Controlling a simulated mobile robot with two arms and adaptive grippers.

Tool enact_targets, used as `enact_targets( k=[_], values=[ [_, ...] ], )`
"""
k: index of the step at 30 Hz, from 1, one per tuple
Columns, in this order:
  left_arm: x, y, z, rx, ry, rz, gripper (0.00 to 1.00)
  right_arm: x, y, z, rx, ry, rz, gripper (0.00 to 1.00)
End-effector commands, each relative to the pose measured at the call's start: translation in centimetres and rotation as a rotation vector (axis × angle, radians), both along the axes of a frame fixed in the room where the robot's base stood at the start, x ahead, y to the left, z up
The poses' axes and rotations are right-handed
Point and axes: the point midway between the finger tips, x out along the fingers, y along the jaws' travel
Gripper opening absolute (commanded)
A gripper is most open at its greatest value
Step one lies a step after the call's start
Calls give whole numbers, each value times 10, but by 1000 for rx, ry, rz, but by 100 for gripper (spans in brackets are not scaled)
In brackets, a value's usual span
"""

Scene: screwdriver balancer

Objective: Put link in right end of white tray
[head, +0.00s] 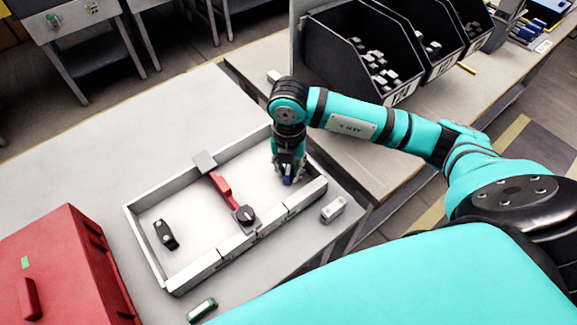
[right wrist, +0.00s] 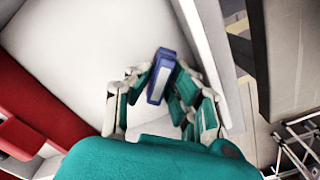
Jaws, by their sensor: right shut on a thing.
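The white tray (head: 195,272) lies on the light table. My right gripper (head: 288,174) points down into the tray's right end, shut on a small blue link (head: 287,181). In the right wrist view the blue link with a pale face (right wrist: 158,83) sits between the fingers of the gripper (right wrist: 165,75), over the white floor. I cannot tell whether the link touches the floor. My left gripper is not in view.
A whitish piece (head: 333,209) lies outside the tray's right front, and a green piece (head: 202,309) in front of it. A red case (head: 65,265) stands at left. Black bins (head: 358,48) of small parts stand on the back bench. The table behind the tray is clear.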

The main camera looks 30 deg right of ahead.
Motion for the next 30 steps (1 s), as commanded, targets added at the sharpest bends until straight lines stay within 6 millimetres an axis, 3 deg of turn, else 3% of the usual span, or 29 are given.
enact_targets(
  k=[7,8,9,20,23,30],
  values=[
    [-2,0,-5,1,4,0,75,0,0,-5,0,0,0,0],
    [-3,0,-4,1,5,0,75,0,0,-3,0,0,0,22],
    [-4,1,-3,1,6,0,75,0,0,-3,0,0,0,27],
    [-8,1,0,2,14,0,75,0,0,4,0,-1,0,28],
    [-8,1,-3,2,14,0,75,1,0,16,1,-4,-1,28],
    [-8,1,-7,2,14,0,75,2,0,68,1,-7,1,28]
  ],
)
